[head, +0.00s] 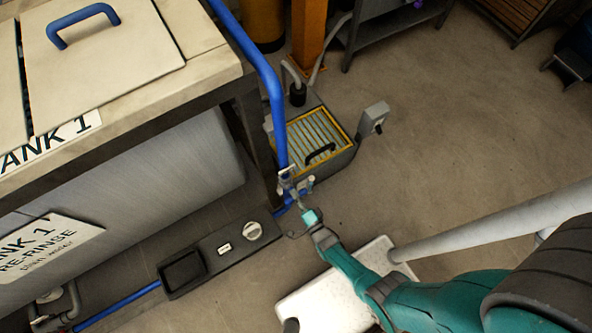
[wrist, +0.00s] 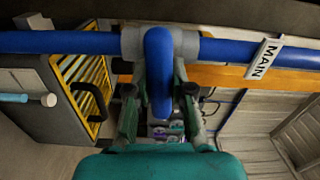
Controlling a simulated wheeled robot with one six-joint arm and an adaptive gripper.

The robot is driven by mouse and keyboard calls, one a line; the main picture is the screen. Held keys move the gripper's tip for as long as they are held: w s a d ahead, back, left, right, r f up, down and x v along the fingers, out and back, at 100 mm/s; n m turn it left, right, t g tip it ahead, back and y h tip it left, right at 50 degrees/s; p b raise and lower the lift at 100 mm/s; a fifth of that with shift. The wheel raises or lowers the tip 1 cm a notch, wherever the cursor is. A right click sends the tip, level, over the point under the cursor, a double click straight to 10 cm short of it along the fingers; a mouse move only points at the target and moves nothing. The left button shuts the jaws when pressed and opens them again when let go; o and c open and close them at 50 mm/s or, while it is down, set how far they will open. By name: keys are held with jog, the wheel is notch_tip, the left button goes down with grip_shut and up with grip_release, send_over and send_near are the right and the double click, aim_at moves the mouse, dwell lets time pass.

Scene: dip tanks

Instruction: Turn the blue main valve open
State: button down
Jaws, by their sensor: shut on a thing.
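The blue main valve handle (wrist: 158,80) points from a grey valve body (wrist: 133,43) towards the camera in the wrist view. The valve sits on a blue pipe (wrist: 60,42), beside a white tag reading MAIN (wrist: 263,58). My gripper (wrist: 160,92) is shut on the handle, with one finger on each side. In the head view, my gripper (head: 300,192) is at the lower end of the blue pipe (head: 270,90), by the tank's corner. The handle is small and partly hidden there, so its angle to the pipe is hard to tell.
A grey box with a yellow-framed grille (head: 318,140) and black handle stands just beyond my gripper. A dark floor panel with a round dial (head: 253,231) lies to the left. The tank table (head: 150,110) is at upper left. Open floor (head: 450,130) lies to the right.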

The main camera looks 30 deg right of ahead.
jog(key=n, duration=0.8)
jog(key=shift+n, duration=0.4)
jog(key=n, duration=0.4)
jog(key=shift+n, duration=1.9)
jog(key=c, duration=1)
grip_release()
jog(key=shift+s, duration=0.1)
